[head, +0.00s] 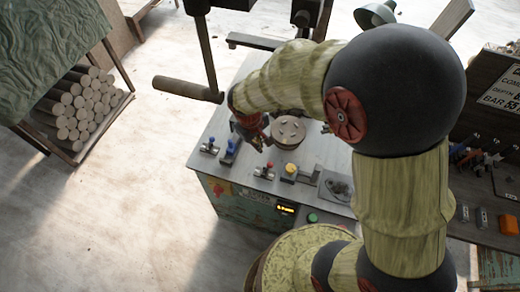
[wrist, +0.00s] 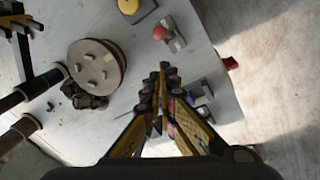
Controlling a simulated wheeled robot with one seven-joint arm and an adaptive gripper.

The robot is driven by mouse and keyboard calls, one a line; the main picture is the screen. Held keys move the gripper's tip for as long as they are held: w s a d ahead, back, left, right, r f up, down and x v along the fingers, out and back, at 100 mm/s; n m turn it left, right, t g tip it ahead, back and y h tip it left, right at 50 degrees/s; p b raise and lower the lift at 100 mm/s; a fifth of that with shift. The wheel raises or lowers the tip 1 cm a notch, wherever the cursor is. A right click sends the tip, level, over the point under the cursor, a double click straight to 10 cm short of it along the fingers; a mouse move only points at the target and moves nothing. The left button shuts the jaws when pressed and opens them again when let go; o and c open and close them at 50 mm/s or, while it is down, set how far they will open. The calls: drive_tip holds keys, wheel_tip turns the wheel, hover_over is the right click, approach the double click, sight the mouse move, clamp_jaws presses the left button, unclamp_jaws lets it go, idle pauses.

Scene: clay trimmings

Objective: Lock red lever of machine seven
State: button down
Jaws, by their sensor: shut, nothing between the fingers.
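Several small levers stand on the grey machine top (head: 330,150). One red-knobbed lever (head: 268,167) is near the front edge; it also shows in the wrist view (wrist: 159,33), upright on a metal plate. My gripper (head: 266,140) is above the top, behind the front levers. In the wrist view my gripper (wrist: 163,72) is shut and empty, apart from the red knob. No machine number is readable.
A green button (head: 312,217) is on the front.

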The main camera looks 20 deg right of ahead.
drive_tip(key=r, duration=0.3)
drive_tip(key=shift+s+a+r, duration=0.25)
idle(0.4)
